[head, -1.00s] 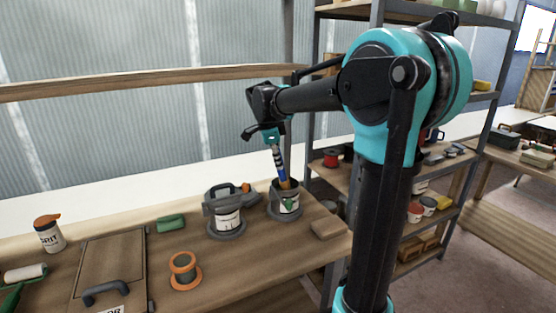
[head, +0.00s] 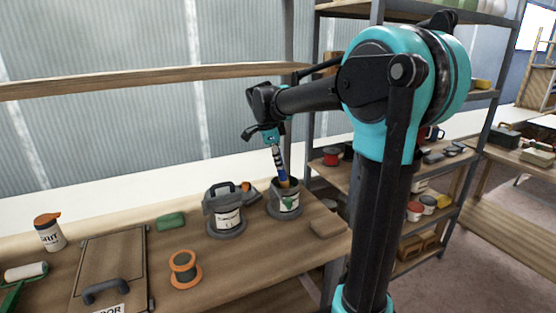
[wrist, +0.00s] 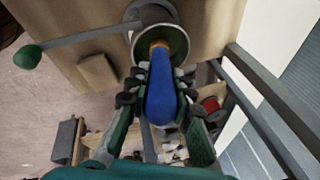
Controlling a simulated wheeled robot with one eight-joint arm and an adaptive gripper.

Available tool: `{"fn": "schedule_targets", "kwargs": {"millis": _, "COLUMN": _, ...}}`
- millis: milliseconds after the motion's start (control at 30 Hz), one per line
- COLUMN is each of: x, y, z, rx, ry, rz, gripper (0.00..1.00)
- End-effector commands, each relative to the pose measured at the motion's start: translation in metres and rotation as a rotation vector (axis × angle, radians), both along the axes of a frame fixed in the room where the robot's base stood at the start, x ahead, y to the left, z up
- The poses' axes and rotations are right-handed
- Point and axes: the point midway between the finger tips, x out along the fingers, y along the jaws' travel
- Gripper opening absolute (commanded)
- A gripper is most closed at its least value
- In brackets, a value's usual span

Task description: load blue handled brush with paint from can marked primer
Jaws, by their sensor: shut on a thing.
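My gripper (wrist: 160,92) is shut on the blue handle (wrist: 162,103) of a brush, which points down and is slightly tilted. In the head view, the blue-handled brush (head: 283,172) hangs below my gripper (head: 272,142), its lower end at the mouth of the right-hand can (head: 284,205). The wrist view shows the round can rim (wrist: 184,44) around the brush's far end. The bristles are hidden, so I cannot tell how deep they are. A second grey can (head: 226,222) stands to the left. Both can labels are too small to read surely.
A wooden block (head: 326,225) lies right of the cans near the bench edge. A grey bar with a green knob (wrist: 28,57) extends beside the can. Shelving (head: 306,150) rises behind my arm.

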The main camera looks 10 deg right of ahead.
Motion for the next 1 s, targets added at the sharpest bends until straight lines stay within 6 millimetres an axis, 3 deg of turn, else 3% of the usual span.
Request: {"fn": "schedule_targets", "kwargs": {"millis": 1000, "x": 0.0, "y": -0.0001, "z": -0.0076, "rx": 0.0, "ry": 0.0, "rz": 0.0, "gripper": 0.0}}
